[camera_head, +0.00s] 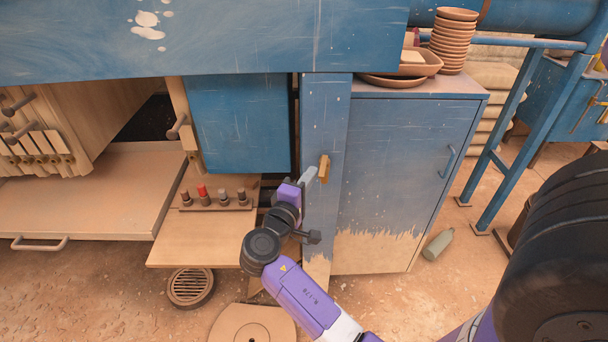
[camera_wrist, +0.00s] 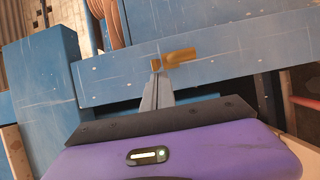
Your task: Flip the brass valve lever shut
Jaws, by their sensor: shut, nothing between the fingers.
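The brass valve lever (camera_head: 324,168) is on the front of the blue upright post (camera_head: 325,120), beside the cabinet. In the head view it stands roughly upright along the post. In the wrist view the lever (camera_wrist: 181,55) lies along the post, its handle pointing right from a small brass pivot end. My gripper (camera_head: 314,172) reaches up to it from the lower left. In the wrist view my gripper (camera_wrist: 156,68) has its fingers together, with the tips at or very near the pivot end. Nothing shows between them. I cannot tell whether they touch the brass.
A blue cabinet (camera_head: 405,160) with clay dishes on top stands right of the post. A wooden shelf with several small knobs (camera_head: 203,197) is on the left. A bottle (camera_head: 438,244) lies on the floor at right. The floor in front of the cabinet is mostly clear.

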